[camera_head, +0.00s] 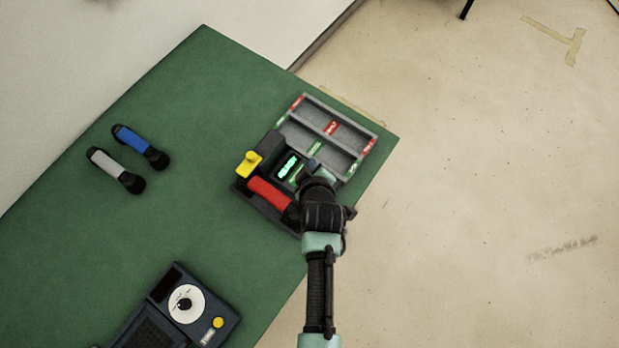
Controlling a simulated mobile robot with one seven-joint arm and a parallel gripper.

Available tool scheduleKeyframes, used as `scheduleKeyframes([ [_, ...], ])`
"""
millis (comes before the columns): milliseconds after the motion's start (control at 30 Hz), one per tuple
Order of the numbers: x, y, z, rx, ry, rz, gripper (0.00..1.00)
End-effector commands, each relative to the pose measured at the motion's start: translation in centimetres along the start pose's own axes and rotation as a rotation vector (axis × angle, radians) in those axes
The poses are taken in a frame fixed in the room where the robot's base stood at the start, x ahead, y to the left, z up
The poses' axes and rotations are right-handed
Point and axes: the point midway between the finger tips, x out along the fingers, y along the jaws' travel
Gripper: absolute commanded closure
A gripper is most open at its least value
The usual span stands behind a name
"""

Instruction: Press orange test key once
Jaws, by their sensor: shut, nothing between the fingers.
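A dark paging phone (262,150) stands near the right edge of the green table, with a lit green display (288,165). A red handset (268,191) lies along its near left side, and a yellow piece (249,163) stands up at its left corner. My gripper (322,178) is over the right part of the phone, seen from above and behind. It is shut, with nothing seen in it; its fingertips are hard to make out. My wrist and gripper cover part of the phone's face. I cannot make out an orange key.
A grey divided tray (339,114) with red and green labels adjoins the phone's far side. A blue-handled handset (138,144) and a grey-handled one (113,168) lie at left. A dark dial unit (172,312) sits at the near edge. The table (200,215) is clear between.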

Motion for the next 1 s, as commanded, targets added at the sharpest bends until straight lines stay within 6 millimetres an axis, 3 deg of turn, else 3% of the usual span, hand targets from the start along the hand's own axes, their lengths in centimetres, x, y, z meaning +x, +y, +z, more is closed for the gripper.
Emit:
scheduleKeyframes([
  [267,1.2,-0.8,0.8,0.001,0.001,0.001,1.00],
  [700,5.5,-3.9,3.9,0.002,0.001,0.001,1.00],
  [1000,6.2,-4.4,4.4,0.001,0.002,0.002,1.00],
])
